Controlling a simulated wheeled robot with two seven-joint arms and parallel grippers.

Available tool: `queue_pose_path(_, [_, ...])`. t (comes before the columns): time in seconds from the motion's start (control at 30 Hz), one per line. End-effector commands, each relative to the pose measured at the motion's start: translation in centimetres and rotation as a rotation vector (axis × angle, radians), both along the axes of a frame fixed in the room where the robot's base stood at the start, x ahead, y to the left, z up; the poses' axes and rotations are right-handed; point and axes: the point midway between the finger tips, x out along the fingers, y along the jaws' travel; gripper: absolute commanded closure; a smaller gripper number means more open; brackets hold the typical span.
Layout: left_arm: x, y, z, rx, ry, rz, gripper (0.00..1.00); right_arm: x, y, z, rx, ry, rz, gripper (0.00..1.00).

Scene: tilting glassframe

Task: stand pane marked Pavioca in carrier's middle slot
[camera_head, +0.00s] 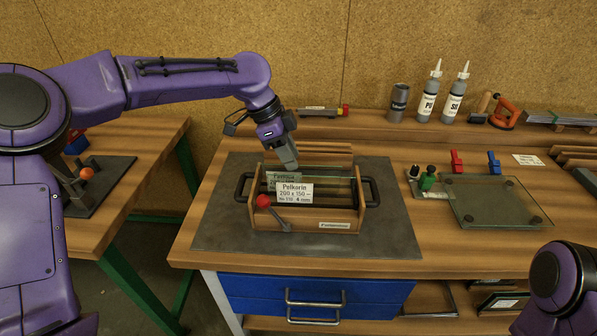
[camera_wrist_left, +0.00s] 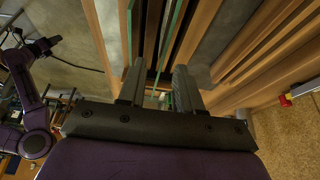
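The wooden carrier (camera_head: 340,219) with black side handles stands on a dark mat. A clear pane labelled Pelkorin (camera_head: 294,192) stands at its front. Behind it, partly hidden, is a pane whose greenish label (camera_head: 284,177) seems to read Pavioca; it stands in the carrier, but I cannot tell its slot exactly. My left gripper (camera_head: 290,166) points down over this pane. In the left wrist view its fingers (camera_wrist_left: 158,88) are apart, with a green glass edge (camera_wrist_left: 171,38) running between them and gaps beside it. My right gripper is out of view.
A red-knobbed lever (camera_head: 264,202) is on the carrier's front. A glass sheet (camera_head: 495,203) with dark pads lies to the right, near red and blue clamps (camera_head: 456,161). Bottles (camera_head: 429,93) stand at the back. A side table (camera_head: 125,195) is at left.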

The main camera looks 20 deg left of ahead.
Motion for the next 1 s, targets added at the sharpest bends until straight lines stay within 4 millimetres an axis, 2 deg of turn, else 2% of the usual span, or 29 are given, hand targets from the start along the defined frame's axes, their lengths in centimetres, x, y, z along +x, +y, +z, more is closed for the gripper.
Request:
queue_pose_path(0.1, [-0.2,1.0,2.5,0.0,-0.003,0.001,0.66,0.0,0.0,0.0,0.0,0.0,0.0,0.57])
queue_pose_path(0.3, [-0.5,1.8,4.4,0.0,0.0,0.001,0.66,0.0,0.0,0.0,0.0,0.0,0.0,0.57])
queue_pose_path(1.0, [-0.5,1.8,4.5,0.0,0.001,0.0,0.66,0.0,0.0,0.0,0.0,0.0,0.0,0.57])
